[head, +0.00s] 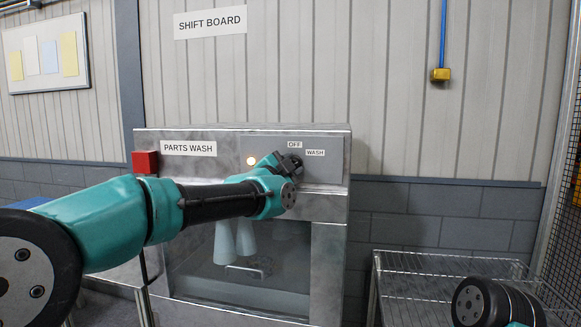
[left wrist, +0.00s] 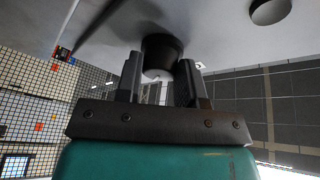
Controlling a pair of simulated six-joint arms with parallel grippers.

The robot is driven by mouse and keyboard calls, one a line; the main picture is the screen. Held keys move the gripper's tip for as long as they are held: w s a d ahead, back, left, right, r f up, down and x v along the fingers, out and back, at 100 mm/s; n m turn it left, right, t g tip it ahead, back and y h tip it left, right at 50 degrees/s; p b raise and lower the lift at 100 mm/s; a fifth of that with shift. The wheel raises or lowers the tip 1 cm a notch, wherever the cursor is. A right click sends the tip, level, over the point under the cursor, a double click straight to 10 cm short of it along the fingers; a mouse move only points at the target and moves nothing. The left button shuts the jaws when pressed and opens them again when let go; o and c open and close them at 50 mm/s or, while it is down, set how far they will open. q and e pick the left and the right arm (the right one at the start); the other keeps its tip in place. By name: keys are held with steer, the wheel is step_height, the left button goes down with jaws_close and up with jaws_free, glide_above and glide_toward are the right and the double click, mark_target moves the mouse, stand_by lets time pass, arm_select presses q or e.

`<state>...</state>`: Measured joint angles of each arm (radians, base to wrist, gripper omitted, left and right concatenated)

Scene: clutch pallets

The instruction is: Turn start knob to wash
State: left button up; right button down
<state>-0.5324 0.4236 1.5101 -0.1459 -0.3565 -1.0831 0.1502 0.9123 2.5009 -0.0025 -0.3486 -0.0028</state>
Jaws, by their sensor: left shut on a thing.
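The parts washer (head: 240,146) stands against the wall, with a sign reading PARTS WASH. The dark round start knob (left wrist: 162,52) sticks out of its panel in the left wrist view. OFF (head: 294,144) and WASH (head: 315,153) labels sit above and to the right of my left gripper (head: 293,163). My left gripper also shows in the wrist view (left wrist: 160,78), its two fingers shut on the knob from both sides. In the head view the gripper mostly hides the knob, and I cannot tell which label it points to. My right gripper is not in view.
A wire rack (head: 450,262) stands at the right. A yellow box (head: 440,75) hangs from a blue line.

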arm_select(q)
steer(key=o, duration=0.9)
steer(key=shift+d, duration=0.1)
steer(key=shift+s, duration=0.1)
steer(key=v, duration=1.7)
steer(key=shift+f, duration=0.1)
